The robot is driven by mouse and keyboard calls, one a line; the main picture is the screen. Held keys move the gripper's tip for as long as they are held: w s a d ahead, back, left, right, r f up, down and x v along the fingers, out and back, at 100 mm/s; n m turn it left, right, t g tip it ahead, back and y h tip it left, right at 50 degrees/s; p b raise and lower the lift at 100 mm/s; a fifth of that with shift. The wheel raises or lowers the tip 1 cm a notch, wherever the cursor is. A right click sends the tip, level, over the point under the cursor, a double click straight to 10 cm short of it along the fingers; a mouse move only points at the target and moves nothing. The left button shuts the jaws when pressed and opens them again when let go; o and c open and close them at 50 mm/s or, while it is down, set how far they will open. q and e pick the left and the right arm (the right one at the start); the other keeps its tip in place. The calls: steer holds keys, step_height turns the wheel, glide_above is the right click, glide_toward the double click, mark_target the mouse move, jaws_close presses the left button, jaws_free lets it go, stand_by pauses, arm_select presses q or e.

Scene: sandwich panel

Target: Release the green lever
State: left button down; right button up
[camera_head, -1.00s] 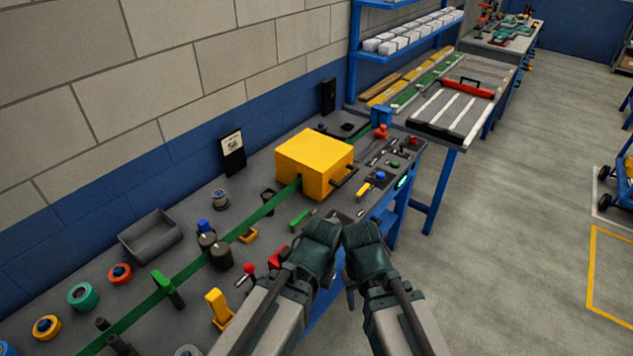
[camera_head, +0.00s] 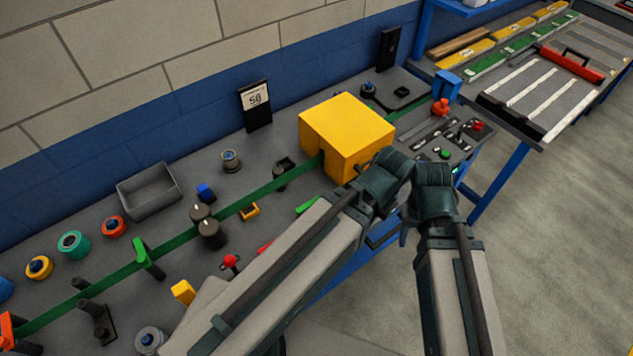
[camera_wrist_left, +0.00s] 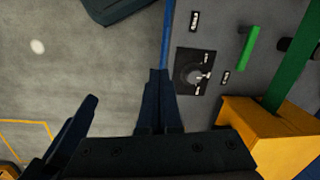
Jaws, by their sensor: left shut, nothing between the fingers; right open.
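Two green pieces could be the lever, and I cannot tell which. One green bar (camera_head: 307,204) lies on the bench in front of the yellow box, partly hidden by my left arm; a green bar also shows in the left wrist view (camera_wrist_left: 248,52). The other is an upright green handle (camera_head: 146,256) by the green belt. My left gripper (camera_head: 384,186) is at the bench's front edge, by the yellow box; in the wrist view its fingers (camera_wrist_left: 158,76) are shut and empty, apart from the green bar. My right gripper (camera_head: 432,200) is open beside it, touching neither green piece.
The yellow box (camera_head: 345,125) straddles the green belt (camera_head: 262,194). A dark plate with a round knob (camera_wrist_left: 194,72) lies left of the green bar in the wrist view. A grey tray (camera_head: 150,190) and several coloured rolls stand at left. Open floor lies at right.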

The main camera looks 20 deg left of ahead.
arm_select(q)
steer(key=shift+s, duration=0.1)
steer(key=w+a+n+h, duration=0.1)
steer(key=w+a+n, duration=0.3)
steer(key=a, duration=0.4)
steer(key=w+a+n+h, duration=0.1)
steer(key=w+a+n, duration=0.4)
steer(key=a, duration=0.4)
steer(key=w+a+n+g+h, duration=0.1)
steer(key=w+a+n, duration=0.3)
steer(key=a+n, duration=0.2)
steer(key=shift+w+a+n+h+b, duration=0.3)
steer(key=shift+w+a+n, duration=0.1)
steer(key=shift+a, duration=0.85)
steer(key=shift+f, duration=0.2)
